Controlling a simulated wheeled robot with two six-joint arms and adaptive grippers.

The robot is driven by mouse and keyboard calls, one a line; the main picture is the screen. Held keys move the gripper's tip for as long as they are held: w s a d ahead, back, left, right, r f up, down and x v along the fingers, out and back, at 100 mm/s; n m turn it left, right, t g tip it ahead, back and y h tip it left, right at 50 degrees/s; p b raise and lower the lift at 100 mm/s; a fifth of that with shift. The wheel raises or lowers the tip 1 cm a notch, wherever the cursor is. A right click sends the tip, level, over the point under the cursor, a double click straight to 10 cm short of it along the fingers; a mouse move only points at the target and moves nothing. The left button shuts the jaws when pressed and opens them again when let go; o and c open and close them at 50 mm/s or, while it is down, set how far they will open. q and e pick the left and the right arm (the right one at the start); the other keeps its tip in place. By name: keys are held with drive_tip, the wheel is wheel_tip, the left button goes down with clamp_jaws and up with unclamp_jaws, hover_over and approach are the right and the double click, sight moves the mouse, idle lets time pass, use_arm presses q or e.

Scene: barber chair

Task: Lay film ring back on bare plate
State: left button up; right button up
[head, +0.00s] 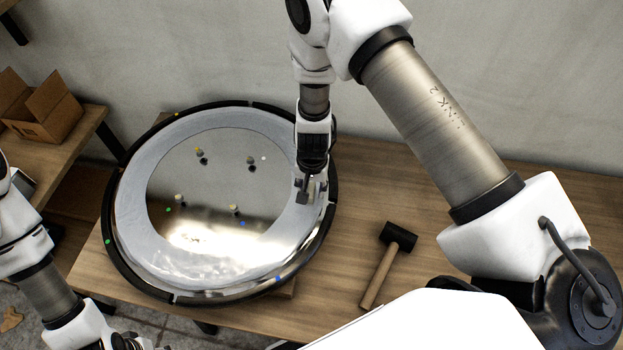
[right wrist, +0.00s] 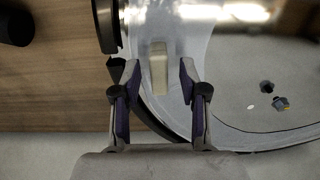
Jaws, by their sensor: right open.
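The film ring (head: 133,220) is a pale, hazy band lying around a mirror-bright round plate (head: 215,180), inside a black outer rim. It also shows as a grey-white band (right wrist: 210,115) in the right wrist view. My right gripper (head: 306,190) is over the right side of the ring. In the right wrist view its fingers (right wrist: 153,76) are open, one on each side of a pale upright tab (right wrist: 158,68), with gaps on both sides. I cannot tell whether the tab is fixed to the ring. My left arm is at the lower left, its fingers out of view.
Several small pegs and coloured dots are on the plate. A black-headed mallet (head: 389,260) lies on the wooden table (head: 450,205) to the right. An open cardboard box (head: 42,108) stands on a shelf at the left. A wall is close behind the table.

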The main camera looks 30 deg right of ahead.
wheel_tip(320, 180, up, 11)
drive_tip(key=b, duration=0.2)
drive_tip(key=s+d+f+n, duration=0.1)
drive_tip(key=s+f+n, duration=0.1)
drive_tip(key=s+f, duration=0.3)
drive_tip(key=s+d+f+n, duration=0.2)
drive_tip(key=s+f, duration=0.3)
drive_tip(key=s, duration=0.4)
drive_tip(key=s+d+f+n, duration=0.1)
drive_tip(key=s+f+n, duration=0.1)
drive_tip(key=s+f, duration=0.3)
drive_tip(key=shift+s+d+f+n, duration=0.1)
drive_tip(key=shift+s+f+n, duration=0.1)
drive_tip(key=shift+s, duration=0.55)
drive_tip(key=shift+s+d+f+n, duration=0.1)
drive_tip(key=shift+s+f, duration=0.05)
drive_tip(key=shift+s, duration=0.9)
drive_tip(key=shift+a, duration=0.2)
